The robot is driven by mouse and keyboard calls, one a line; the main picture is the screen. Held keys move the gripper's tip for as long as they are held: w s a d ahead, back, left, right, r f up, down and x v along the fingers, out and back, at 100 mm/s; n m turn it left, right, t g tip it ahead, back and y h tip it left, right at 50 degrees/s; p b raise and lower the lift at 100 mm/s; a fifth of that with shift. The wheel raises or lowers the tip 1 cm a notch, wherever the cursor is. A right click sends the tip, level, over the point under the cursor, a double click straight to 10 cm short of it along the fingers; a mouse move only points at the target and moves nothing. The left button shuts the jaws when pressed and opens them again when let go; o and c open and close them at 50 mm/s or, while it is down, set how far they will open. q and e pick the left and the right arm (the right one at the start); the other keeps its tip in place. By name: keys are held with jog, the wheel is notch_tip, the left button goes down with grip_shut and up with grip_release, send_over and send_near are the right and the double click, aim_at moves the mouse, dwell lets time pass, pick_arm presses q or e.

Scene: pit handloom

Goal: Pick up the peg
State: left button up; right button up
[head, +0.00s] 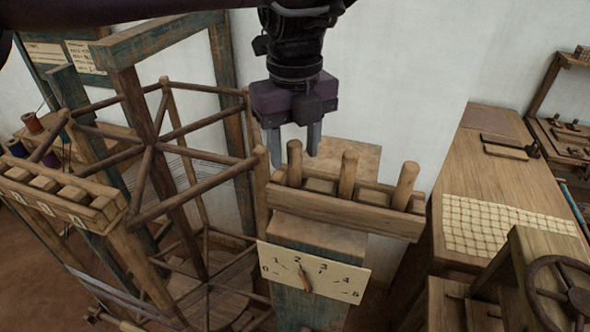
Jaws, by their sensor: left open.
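Three round wooden pegs stand in slots of a wooden rack (345,216) in the head view: a left peg (294,165), a middle peg (347,176) and a right peg (405,186). The right peg leans a little to the right. My left gripper (296,156) points down over the left end of the rack. Its two grey fingers are open, and the left peg's top shows between them in the picture. I cannot tell whether a finger touches it. The pegs' lower ends are hidden by the rack's front board. My right gripper is not in view.
A post below the rack carries a dial plate (313,272) numbered 0 to 5. A wooden reel frame (150,150) stands close on the left. A bench (470,170) with a gridded mat (505,228) and a handwheel (562,292) are at right.

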aim_at(295, 163)
pick_arm(q)
notch_tip(295, 163, down, 4)
jog(key=shift+w+r+p, duration=0.15)
jog(key=shift+r+p, duration=0.1)
jog(key=shift+p, duration=0.2)
jog(key=shift+f, duration=0.15)
jog(key=c, duration=0.5)
grip_shut()
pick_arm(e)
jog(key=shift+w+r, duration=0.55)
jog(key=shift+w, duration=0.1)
